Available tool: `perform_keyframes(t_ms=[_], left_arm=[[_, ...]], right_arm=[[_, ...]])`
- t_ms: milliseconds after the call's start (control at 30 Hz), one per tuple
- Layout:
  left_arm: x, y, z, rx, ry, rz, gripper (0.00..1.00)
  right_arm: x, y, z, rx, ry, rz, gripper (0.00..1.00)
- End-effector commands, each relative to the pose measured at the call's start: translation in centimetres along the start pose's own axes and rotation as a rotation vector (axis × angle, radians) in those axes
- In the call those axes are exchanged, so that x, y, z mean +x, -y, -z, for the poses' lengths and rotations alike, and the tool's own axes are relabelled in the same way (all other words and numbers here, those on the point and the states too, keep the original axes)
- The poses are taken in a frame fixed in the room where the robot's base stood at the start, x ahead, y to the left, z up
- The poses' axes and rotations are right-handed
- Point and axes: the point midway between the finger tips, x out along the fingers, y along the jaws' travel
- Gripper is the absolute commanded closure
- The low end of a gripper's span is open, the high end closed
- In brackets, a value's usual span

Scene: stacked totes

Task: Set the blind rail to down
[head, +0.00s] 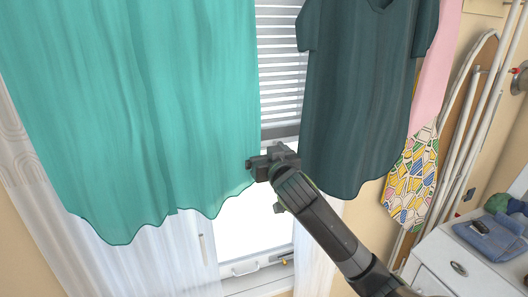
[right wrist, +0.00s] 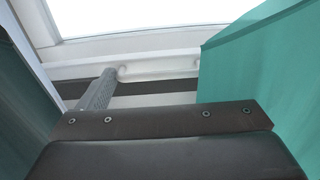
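The window blind (head: 281,70) has light slats and hangs partly lowered between a teal cloth and a dark garment. Its dark grey bottom rail (head: 282,132) sits about mid-window, with bright glass below. My right gripper (head: 262,163) is just below the rail in the head view, in front of the window; I cannot tell if it touches the rail. The right wrist view shows one grey finger (right wrist: 98,90) in front of a dark strip (right wrist: 160,87), possibly the rail. The other finger is not clear. My left gripper is not in view.
The teal cloth (head: 135,110) hangs close on the left of my right gripper, and the dark garment (head: 357,100) close on the right. A window handle (head: 245,270) is low on the frame. A white cabinet (head: 445,262) and ironing board (head: 466,90) stand at right.

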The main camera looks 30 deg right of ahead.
Motion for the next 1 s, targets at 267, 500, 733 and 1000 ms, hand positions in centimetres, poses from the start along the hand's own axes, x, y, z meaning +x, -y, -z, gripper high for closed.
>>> perform_keyframes(t_ms=[267, 500, 733, 1000], left_arm=[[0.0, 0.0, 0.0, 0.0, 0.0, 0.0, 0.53], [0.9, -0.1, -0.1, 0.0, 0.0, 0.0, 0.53], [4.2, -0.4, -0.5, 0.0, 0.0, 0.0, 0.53], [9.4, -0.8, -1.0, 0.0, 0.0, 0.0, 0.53]], right_arm=[[0.0, -0.1, 0.0, -0.004, 0.0, -0.003, 0.52], [0.0, -0.1, -1.5, -0.004, 0.001, -0.004, 0.52], [0.0, -0.1, -7.2, -0.004, 0.005, -0.005, 0.52], [0.0, -0.2, -16.5, -0.005, 0.007, -0.006, 0.52]])
